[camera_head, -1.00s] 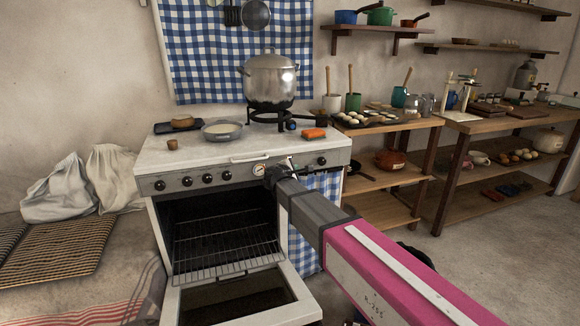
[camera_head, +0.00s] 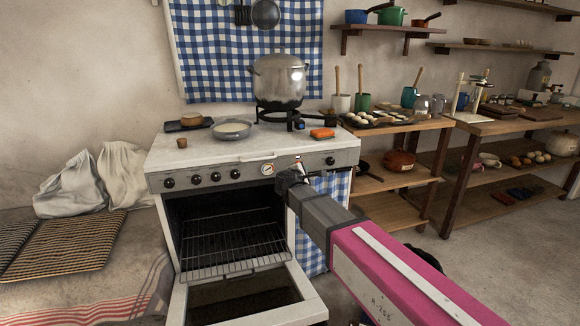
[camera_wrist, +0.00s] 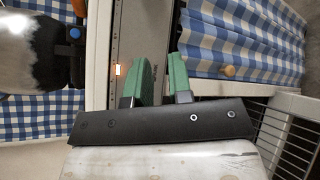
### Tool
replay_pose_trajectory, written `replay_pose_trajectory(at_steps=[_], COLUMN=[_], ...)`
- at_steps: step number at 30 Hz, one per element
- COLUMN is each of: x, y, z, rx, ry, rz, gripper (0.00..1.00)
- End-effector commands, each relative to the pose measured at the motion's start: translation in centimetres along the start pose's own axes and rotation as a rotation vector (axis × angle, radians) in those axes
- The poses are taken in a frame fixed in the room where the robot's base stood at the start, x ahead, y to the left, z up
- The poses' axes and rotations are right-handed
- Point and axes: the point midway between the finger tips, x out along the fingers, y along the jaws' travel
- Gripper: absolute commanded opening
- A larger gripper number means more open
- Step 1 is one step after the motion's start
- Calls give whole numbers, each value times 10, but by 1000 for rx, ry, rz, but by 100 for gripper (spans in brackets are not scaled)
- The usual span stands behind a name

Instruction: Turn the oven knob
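The white oven (camera_head: 158,200) stands under the hob, its door (camera_head: 243,292) folded down open. Its grey control panel (camera_head: 250,173) carries several black knobs on the left, such as the leftmost knob (camera_head: 169,183), a round gauge (camera_head: 268,169), and one knob on the right (camera_head: 330,161). My gripper (camera_head: 298,168) is in front of the panel, between the gauge and the right knob. In the wrist view, its green finger pads (camera_wrist: 164,78) stand apart with a narrow empty gap.
A steel pot (camera_head: 278,82) stands on a burner at the back. A bowl (camera_head: 231,129) and an orange block (camera_head: 322,133) lie on the oven top. A checked cloth (camera_head: 316,240) hangs right of the oven. Wooden shelves (camera_head: 395,182) stand farther right.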

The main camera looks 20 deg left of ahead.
Motion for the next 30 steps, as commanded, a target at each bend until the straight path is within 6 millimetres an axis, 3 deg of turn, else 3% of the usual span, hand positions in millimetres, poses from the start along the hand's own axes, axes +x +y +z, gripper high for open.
replay_pose_trajectory(at_steps=[1, 4, 8, 11, 23, 30], x=[0, 0, -3, -14, -111, -185], y=[0, 0, 3, 11, 60, 82], z=[0, 0, -6, -23, -142, -213], rx=[0, 0, 22, 89, 639, 977], ry=[0, 0, 7, 28, 254, 445], rz=[0, 0, 8, 34, 160, 164], gripper=[36, 67, 67, 67, 67, 67])
